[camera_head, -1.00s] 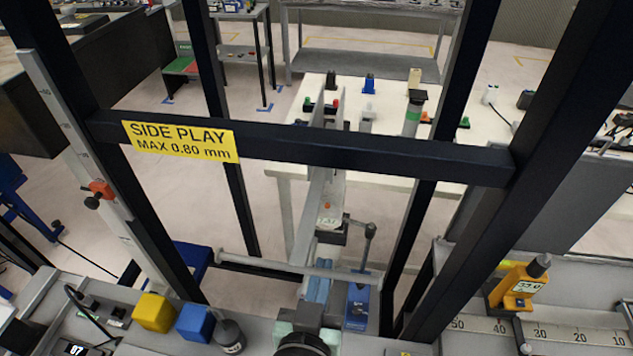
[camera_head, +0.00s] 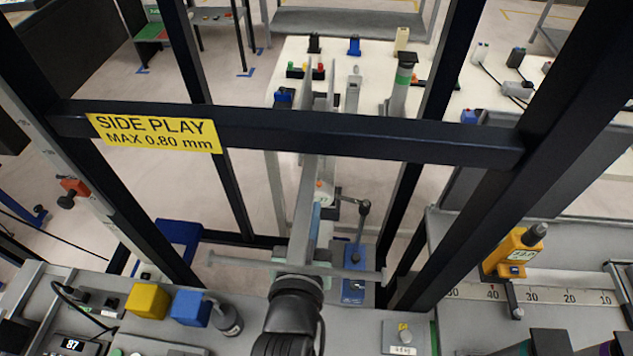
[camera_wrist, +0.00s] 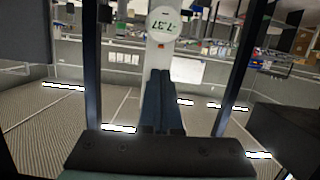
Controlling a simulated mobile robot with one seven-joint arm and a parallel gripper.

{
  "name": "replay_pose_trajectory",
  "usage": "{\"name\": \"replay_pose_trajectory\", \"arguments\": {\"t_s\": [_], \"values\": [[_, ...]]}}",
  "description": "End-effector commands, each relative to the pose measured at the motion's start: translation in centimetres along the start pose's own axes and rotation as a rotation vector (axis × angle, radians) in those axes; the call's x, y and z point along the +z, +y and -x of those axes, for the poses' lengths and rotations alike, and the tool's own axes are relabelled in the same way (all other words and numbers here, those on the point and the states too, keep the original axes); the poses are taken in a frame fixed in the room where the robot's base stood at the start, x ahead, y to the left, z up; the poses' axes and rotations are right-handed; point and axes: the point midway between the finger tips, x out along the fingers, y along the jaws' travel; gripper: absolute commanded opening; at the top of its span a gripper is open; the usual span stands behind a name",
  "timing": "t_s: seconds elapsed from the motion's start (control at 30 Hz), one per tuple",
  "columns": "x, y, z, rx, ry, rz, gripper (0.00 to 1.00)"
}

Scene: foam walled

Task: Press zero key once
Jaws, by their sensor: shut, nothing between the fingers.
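A round white gauge face with digits (camera_wrist: 165,24) is at the top middle of the wrist view. The digits look turned over. A small orange-red key (camera_wrist: 163,46) sits on the pale body just below it; no label on it is readable. A small orange spot (camera_head: 319,184) shows on the grey upright part beyond the frame bar in the head view. My gripper (camera_wrist: 160,73) has two blue-grey fingers side by side, shut and empty. In the wrist view their tips appear below the orange-red key; I see no clear contact. In the head view I cannot make out the fingertips.
A dark crossbar with a yellow SIDE PLAY sign (camera_head: 153,132) and dark posts stand around my arm. A yellow block (camera_head: 147,300), a blue block (camera_head: 191,308) and a yellow device (camera_head: 512,252) stand on the bench. A thin grey rod (camera_head: 350,272) crosses nearby.

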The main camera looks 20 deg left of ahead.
Motion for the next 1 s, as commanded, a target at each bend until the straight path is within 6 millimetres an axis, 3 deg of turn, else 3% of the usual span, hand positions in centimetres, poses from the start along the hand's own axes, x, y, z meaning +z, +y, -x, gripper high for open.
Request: {"name": "replay_pose_trajectory", "arguments": {"t_s": [0.2,0.4,0.6,1.0], "values": [[-0.3,-0.1,-3.9,-0.001,0.001,0.000,0.00],[-0.2,-0.1,-6.3,-0.001,0.001,-0.001,0.00],[-0.1,0.0,-7.3,-0.001,0.001,-0.001,0.00],[0.3,0.0,-7.4,-0.001,0.000,-0.001,0.00]]}}
